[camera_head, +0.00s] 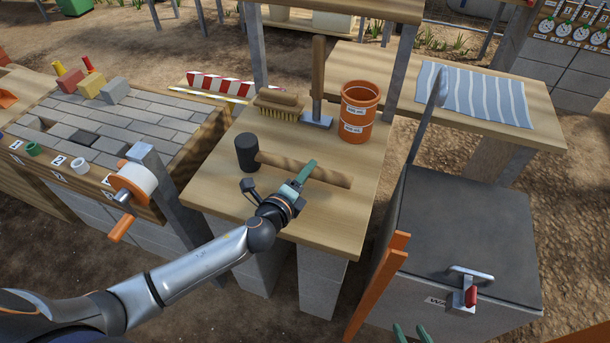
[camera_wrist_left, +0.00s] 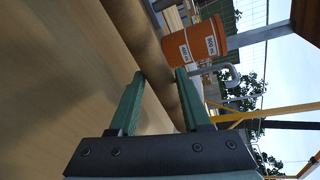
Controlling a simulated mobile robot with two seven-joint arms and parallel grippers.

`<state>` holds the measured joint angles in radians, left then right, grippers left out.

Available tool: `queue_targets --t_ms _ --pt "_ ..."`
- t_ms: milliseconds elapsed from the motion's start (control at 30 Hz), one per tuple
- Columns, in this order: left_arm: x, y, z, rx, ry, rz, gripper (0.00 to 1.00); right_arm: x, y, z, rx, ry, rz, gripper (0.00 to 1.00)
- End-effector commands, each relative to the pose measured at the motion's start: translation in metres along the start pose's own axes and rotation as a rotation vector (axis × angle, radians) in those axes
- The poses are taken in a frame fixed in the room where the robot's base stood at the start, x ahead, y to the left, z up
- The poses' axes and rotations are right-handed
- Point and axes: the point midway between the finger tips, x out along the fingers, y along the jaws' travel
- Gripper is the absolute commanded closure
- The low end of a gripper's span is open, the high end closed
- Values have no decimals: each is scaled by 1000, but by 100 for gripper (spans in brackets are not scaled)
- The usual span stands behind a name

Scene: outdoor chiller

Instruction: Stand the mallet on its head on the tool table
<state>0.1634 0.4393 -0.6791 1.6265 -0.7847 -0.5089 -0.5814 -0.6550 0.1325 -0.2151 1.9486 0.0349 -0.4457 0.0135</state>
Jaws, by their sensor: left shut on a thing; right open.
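The mallet has a black head (camera_head: 246,153) and a wooden handle (camera_head: 330,177). It lies on its side on the tool table (camera_head: 350,225), head to the left and handle to the right. My left gripper (camera_head: 303,174) is shut on the mallet handle, about midway along it. In the left wrist view the brown handle (camera_wrist_left: 150,50) passes between the green fingers (camera_wrist_left: 160,85), close above or on the table. The mallet head is out of the wrist view. My right gripper (camera_head: 411,334) shows only its green fingertips at the bottom edge, open and empty.
An orange bucket (camera_head: 358,113), a brush (camera_head: 279,105) and a tool with an upright wooden handle (camera_head: 318,75) stand behind the mallet. An orange-handled reel (camera_head: 132,183) is left of the table. A grey-lidded box (camera_head: 460,235) is to the right. The table's front part is clear.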

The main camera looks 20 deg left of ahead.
Motion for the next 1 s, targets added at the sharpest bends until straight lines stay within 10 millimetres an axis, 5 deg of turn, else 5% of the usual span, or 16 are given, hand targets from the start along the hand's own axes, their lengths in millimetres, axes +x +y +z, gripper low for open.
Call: queue_targets --t_ms 333,367,600,1000 --pt "2 1 0 6 -3 -7 100 3 2 3 -2 0 2 50" --pt "1 4 -1 -1 0 0 49 2 2 2 -3 -1 2 50" --pt "1 3 -1 -1 0 0 22 1 2 3 -2 -4 2 50" --pt "-5 0 0 0 1 2 22 -3 3 1 -2 -1 6 50"
